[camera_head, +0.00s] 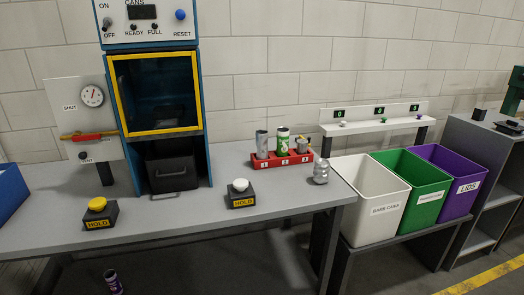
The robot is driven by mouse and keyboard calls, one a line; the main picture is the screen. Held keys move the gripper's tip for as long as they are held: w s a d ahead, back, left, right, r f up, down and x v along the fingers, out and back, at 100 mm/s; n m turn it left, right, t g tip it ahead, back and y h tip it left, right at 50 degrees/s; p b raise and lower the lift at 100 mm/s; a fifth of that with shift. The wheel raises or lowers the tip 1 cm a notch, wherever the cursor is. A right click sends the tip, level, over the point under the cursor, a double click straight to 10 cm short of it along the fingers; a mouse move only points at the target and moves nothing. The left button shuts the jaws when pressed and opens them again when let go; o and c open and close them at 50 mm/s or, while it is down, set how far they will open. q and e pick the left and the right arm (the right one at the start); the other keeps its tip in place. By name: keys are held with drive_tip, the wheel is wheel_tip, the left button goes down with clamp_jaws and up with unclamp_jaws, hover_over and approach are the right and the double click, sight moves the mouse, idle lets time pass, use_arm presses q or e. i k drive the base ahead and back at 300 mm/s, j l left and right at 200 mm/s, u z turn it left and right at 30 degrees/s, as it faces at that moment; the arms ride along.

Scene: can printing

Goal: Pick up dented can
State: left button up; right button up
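A silver can (321,171) with an uneven, pinched-looking outline stands near the right end of the grey table, just right of the red rack. A red rack (262,164) with numbered places holds a plain silver can (261,144) and a green and white can (283,140). A small, pale, purplish item (301,144) shows at its right end, too small to make out. A dark purple can (113,283) is below the table's front edge, low in the picture. Neither of my grippers is in view.
A blue-framed machine (199,95) with a black drawer (172,172) stands at the back. Yellow (97,204) and white (241,185) button boxes marked HOLD sit on the table (180,213). White (372,226), green (424,206) and purple (465,192) bins stand at the right.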

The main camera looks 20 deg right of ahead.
sight(261, 136)
drive_tip(key=l+z, duration=0.15)
drive_tip(key=l, duration=0.3)
drive_tip(key=i+l+z, duration=0.15)
drive_tip(key=l, duration=0.25)
drive_tip(key=i+l+z, duration=0.15)
drive_tip(key=l, duration=0.3)
drive_tip(key=i+l+z, duration=0.15)
drive_tip(key=l, duration=0.25)
drive_tip(key=k, duration=0.05)
